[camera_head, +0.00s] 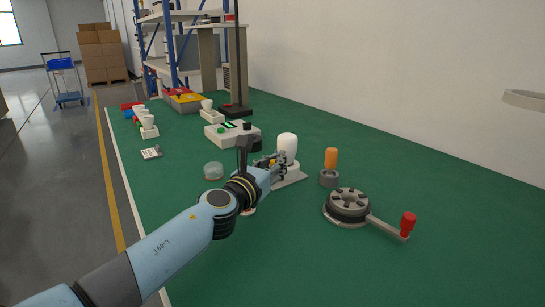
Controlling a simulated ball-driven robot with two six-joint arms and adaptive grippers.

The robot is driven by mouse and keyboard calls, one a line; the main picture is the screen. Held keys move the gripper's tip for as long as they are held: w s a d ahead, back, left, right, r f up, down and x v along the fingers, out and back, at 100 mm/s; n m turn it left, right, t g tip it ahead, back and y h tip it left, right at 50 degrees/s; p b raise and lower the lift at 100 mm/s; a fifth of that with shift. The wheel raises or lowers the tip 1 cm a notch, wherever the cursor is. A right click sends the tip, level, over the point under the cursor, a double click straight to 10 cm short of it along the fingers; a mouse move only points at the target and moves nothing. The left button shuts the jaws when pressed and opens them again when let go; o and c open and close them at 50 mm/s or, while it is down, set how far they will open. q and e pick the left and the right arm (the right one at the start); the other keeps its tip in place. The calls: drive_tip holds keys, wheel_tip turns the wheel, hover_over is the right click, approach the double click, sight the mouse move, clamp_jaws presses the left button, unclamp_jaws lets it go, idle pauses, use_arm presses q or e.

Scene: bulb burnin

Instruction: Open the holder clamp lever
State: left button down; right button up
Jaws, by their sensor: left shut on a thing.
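My left gripper (272,162) reaches in from the left and is at a small holder with a light grey base plate (292,180). The gripper is shut, apparently on the holder's clamp lever; the fingers and my wrist hide most of the lever, so its angle cannot be told. A white rounded bulb-like piece (288,145) stands upright at the holder, just behind and to the right of the fingers. My right gripper is not in view.
An orange-handled tool (331,158) stands in a grey cup right of the holder. A round black fixture (348,205) with a red-knobbed arm (407,224) is nearer right. A clear dish (213,171) and white-green box (232,132) lie left and behind. The green front right is clear.

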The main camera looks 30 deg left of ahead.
use_arm(q)
drive_tip(key=shift+w+d+f+n+g+y+p, duration=0.1)
drive_tip(key=shift+d+f+n+g+y+p, duration=0.1)
drive_tip(key=shift+n+y, duration=0.3)
drive_tip(key=shift+w+d+f+n+g+y+p, duration=0.1)
drive_tip(key=shift+d+n+y+p, duration=0.15)
drive_tip(key=shift+y, duration=0.45)
drive_tip(key=shift+w+d+f+n+g+y, duration=0.15)
drive_tip(key=shift+n+g+y, duration=0.1)
drive_tip(key=shift+n+y, duration=0.4)
drive_tip(key=shift+w+a+r+n+g+y, duration=0.1)
drive_tip(key=shift+n+g+y, duration=0.25)
drive_tip(key=shift+y, duration=0.5)
drive_tip(key=c, duration=1.5)
unclamp_jaws()
drive_tip(key=shift+d, duration=0.25)
drive_tip(key=shift+c, duration=0.2)
drive_tip(key=shift+o, duration=1.6)
drive_tip(key=shift+a+r, duration=0.15)
drive_tip(key=shift+r, duration=0.05)
drive_tip(key=v, duration=0.7)
drive_tip(key=shift+s, duration=0.2)
drive_tip(key=shift+f, duration=0.1)
